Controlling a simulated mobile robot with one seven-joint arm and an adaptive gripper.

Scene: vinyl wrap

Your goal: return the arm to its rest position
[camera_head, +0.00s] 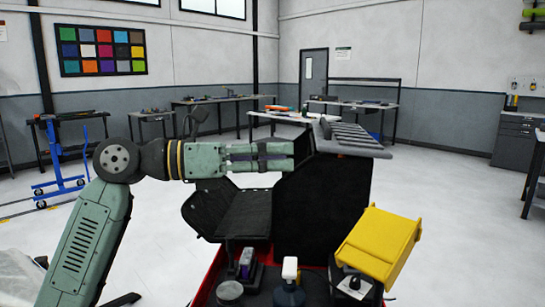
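My green arm rises from the lower left to a round joint, then reaches right, roughly level, across the middle of the head view. My gripper (304,148) seems to be the dark end of the arm, beside the upper left edge of an upright black panel (322,205). Its fingers cannot be made out, so I cannot tell whether it is open or holds anything. Whether it touches the panel is also unclear.
Below the arm are a black angled holder (238,212), a white-capped bottle (289,281) and a tilted yellow bin (378,245). A grey ridged top (352,140) lies right of the arm's end. A blue stand (62,160) is far left. Open floor surrounds these.

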